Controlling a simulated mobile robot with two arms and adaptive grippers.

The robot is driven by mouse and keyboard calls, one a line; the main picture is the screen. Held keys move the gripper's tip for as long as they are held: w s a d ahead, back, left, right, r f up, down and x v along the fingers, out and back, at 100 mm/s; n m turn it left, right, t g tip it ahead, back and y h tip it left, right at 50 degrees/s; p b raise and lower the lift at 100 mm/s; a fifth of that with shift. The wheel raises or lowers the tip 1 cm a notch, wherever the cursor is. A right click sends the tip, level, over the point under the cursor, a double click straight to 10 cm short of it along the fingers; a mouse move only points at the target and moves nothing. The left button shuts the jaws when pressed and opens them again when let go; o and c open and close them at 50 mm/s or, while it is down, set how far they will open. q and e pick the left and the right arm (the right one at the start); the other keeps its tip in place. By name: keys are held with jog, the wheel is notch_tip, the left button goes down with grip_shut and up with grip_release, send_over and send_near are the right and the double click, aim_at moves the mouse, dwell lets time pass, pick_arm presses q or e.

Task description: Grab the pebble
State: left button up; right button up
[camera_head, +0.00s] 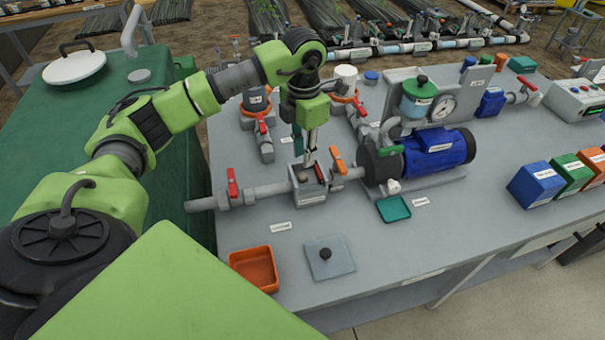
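A grey open-topped box (309,192) sits in the pipe line on the bench, between a red-handled valve and an orange-handled valve. A small brownish lump (303,177), which looks like the pebble, shows inside its opening. My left gripper (310,163) points down at the box from above, with its fingertips at the opening, close to the lump. The fingers are small and partly overlap the box, so whether they are apart or touch the lump cannot be told. My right gripper is not in view.
A square grey lid with a black knob (329,258) lies on the bench in front, beside an empty orange tray (254,268). A blue pump (437,152) stands right of the box, with a small green tray (393,209) before it. The red-handled valve (232,185) stands close left.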

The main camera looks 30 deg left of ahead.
aim_at(303, 176)
pick_arm(q)
notch_tip(303, 176, down, 2)
jog(key=shift+f, duration=0.1)
jog(key=shift+w+f, duration=0.1)
jog(key=shift+f, duration=0.1)
jog(key=shift+f+p, duration=0.35)
jog(key=shift+p, duration=0.1)
jog(key=f, duration=0.1)
jog(key=f+p, duration=0.1)
jog(key=f, duration=0.1)
jog(key=shift+s+a+f, duration=0.1)
jog(key=shift+s+f, duration=0.1)
jog(key=shift+f, duration=0.35)
jog(key=shift+w+f, duration=0.1)
jog(key=shift+f, duration=0.05)
grip_shut()
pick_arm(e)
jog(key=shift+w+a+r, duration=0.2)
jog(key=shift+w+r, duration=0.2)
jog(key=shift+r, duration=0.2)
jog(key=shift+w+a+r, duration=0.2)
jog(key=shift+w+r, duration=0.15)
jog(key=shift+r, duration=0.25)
